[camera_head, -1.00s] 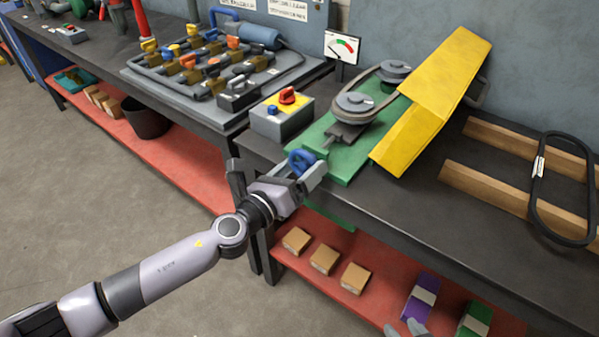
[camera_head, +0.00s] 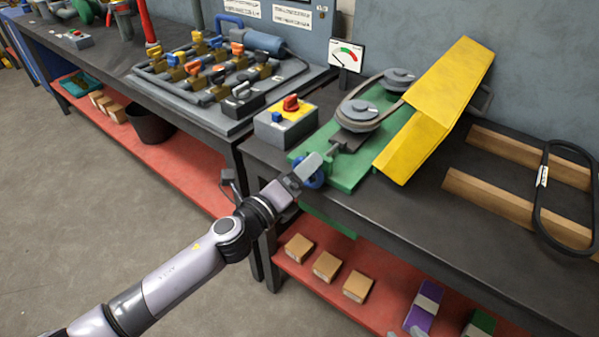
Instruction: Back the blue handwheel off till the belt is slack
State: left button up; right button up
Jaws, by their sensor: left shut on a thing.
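The blue handwheel (camera_head: 315,178) sits at the near end of the green tensioner base (camera_head: 349,173), partly hidden by my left gripper (camera_head: 306,174). My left gripper is shut on the handwheel, its jaws turned across it. A dark belt (camera_head: 374,122) runs around two grey pulleys, the near one (camera_head: 357,114) and the far one (camera_head: 399,78). How tight the belt is cannot be told by its shape. A gauge (camera_head: 346,55) behind the belt has a coloured arc, and its needle points to the left. Small grey tips at the bottom edge may be my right gripper (camera_head: 405,333).
A yellow guard (camera_head: 435,110) stands open beside the belt. A grey switch box (camera_head: 285,125) with a red knob is left of the base. A spare belt (camera_head: 540,205) lies across wooden strips at right. Boxes (camera_head: 326,266) sit on the red lower shelf.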

pick_arm(q)
jog(key=shift+s+d+f+g, duration=0.3)
jog(key=shift+s+d+f, duration=0.25)
jog(key=shift+d, duration=0.05)
dwell(0.3)
jog(key=o, duration=0.9)
jog(key=shift+w+a+r+p+v, duration=0.15)
jog(key=shift+a+r+p+v, duration=0.1)
jog(key=shift+v, duration=1.1)
jog(key=shift+w+a+r+p+v, duration=0.15)
jog(key=shift+p+v, duration=0.05)
jog(key=shift+v, duration=1.1)
jog(key=shift+w+a+r+p+v, duration=0.15)
jog(key=shift+p+v, duration=0.1)
jog(key=shift+v, duration=1.1)
